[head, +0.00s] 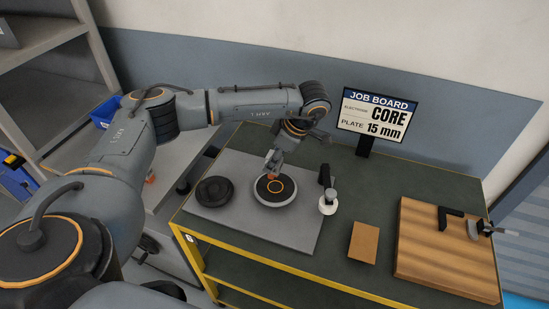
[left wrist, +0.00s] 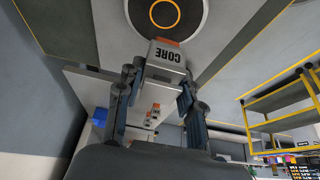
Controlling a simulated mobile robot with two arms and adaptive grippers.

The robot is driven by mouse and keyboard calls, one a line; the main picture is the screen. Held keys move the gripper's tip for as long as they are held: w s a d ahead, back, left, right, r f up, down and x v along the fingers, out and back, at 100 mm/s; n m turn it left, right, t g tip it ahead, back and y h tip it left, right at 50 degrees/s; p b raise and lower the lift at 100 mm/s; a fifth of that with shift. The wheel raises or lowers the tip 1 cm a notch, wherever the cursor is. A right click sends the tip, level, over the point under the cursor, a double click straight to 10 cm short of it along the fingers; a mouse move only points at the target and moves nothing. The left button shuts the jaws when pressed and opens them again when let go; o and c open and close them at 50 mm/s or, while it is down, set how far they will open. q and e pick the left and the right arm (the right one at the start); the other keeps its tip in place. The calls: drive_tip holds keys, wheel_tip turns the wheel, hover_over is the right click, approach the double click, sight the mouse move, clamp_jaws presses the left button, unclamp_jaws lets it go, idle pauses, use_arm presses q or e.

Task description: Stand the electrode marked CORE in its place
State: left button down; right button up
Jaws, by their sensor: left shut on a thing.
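My left gripper (head: 274,158) is shut on the electrode marked CORE. In the left wrist view the CORE electrode (left wrist: 167,56) is a pale grey block with a copper-coloured edge, between the fingers of the left gripper (left wrist: 158,78). The round stand (head: 262,198), pale-rimmed with a dark face and an orange ring, is right beside and below the gripper in the head view. The stand (left wrist: 192,28) also shows past the electrode in the left wrist view. I cannot tell whether the electrode touches it. My right gripper is not in view.
The job board (head: 375,115) reads CORE, 15 mm. A black disc (head: 214,190) shares the grey plate (head: 235,224). A small white-based gauge (head: 328,206), a brown block (head: 364,242) and a wooden board (head: 445,250) stand to the right. Other electrodes (left wrist: 152,114) are on a side surface.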

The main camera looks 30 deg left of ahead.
use_arm(q)
drive_tip(key=shift+w+f+b, duration=0.25)
drive_tip(key=shift+f+b, duration=0.15)
drive_tip(key=shift+f, duration=0.2)
drive_tip(key=shift+f+b, duration=0.6)
drive_tip(key=shift+f, duration=0.5)
drive_tip(key=shift+f+b, duration=0.55)
drive_tip(key=shift+b, duration=0.15)
drive_tip(key=shift+f, duration=0.1)
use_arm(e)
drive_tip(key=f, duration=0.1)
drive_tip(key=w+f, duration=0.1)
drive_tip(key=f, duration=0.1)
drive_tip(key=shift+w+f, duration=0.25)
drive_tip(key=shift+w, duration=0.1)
use_arm(q)
drive_tip(key=shift+f+b, duration=0.4)
drive_tip(key=shift+f, duration=0.05)
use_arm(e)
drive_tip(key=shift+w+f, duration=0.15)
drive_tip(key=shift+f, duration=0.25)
